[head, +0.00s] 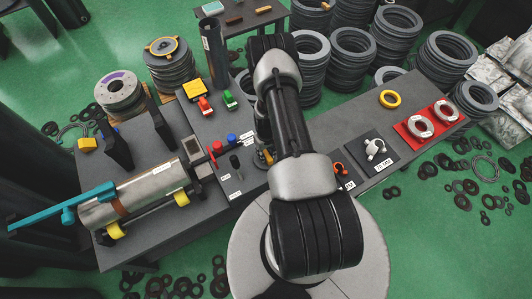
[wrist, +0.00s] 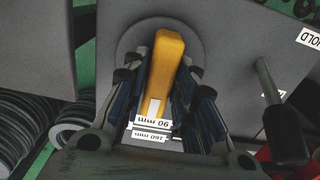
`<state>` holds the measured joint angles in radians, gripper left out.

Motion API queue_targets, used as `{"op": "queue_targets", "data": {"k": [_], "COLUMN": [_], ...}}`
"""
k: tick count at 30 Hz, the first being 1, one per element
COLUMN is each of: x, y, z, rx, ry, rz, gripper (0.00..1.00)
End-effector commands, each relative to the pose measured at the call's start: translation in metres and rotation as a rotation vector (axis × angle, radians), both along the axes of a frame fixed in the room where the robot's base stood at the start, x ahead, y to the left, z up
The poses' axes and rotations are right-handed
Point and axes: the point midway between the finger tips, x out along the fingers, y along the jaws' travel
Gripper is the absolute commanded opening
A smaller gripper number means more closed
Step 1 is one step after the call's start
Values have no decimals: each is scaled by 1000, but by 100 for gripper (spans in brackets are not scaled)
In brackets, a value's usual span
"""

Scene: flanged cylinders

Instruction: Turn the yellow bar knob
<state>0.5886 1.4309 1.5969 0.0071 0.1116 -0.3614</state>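The yellow bar knob (wrist: 166,70) stands on a round grey disc (wrist: 190,50) on a grey panel, in the wrist view. The bar runs lengthwise between the two fingers of my gripper (wrist: 168,82). The fingers are apart, one on each side of the knob, with narrow gaps seeming to show beside it. White labels reading "90 mm" (wrist: 153,121) and "160 mm" lie near the knob's close end. In the head view my arm covers most of the gripper and knob.
A black lever (wrist: 284,115) stands right of the gripper in the wrist view. In the head view, red (head: 231,138) and black knobs are left of my arm. A metal cylinder (head: 132,196) lies further left, and a red tray (head: 430,120) is at right.

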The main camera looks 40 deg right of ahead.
Motion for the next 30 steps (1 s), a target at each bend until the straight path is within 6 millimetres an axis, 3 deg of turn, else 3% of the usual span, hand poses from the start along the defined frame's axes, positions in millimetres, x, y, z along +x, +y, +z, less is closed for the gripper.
{"op": "queue_targets", "data": {"k": [10, 20, 30], "x": [0, 0, -1], "y": [0, 0, 0], "z": [0, 0, -2], "rx": [0, 0, 1], "ry": [0, 1, 3], "rz": [0, -38, -261], "gripper": [0, 0, 0]}}
